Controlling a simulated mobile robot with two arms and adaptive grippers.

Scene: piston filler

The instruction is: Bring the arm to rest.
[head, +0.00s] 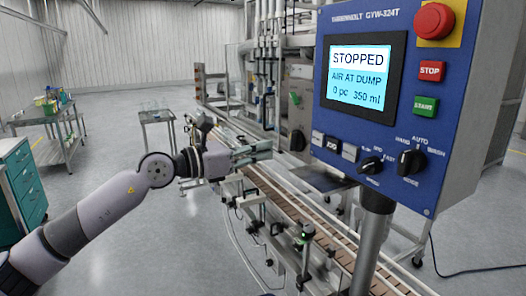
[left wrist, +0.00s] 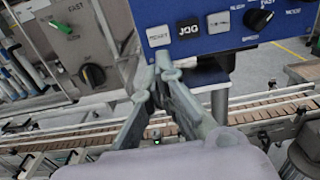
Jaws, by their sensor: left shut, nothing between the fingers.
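My left arm (head: 90,212) comes in from the left in the head view and is stretched forward over the conveyor. My left gripper (head: 268,154) is shut and empty, held in the air left of the blue control panel (head: 334,122). In the left wrist view the closed fingertips (left wrist: 163,66) appear just below the RESET button (left wrist: 158,36) and JOG button (left wrist: 188,31); they seem apart from the panel. My right gripper is not in view.
The panel screen (head: 358,75) reads STOPPED, AIR AT DUMP, 0 pc 350 ml. The panel stands on a grey post (head: 374,235) beside the conveyor (head: 305,222). A small table (head: 155,118), a laden bench (head: 48,119) and a teal cabinet (head: 25,185) stand left. Floor between is clear.

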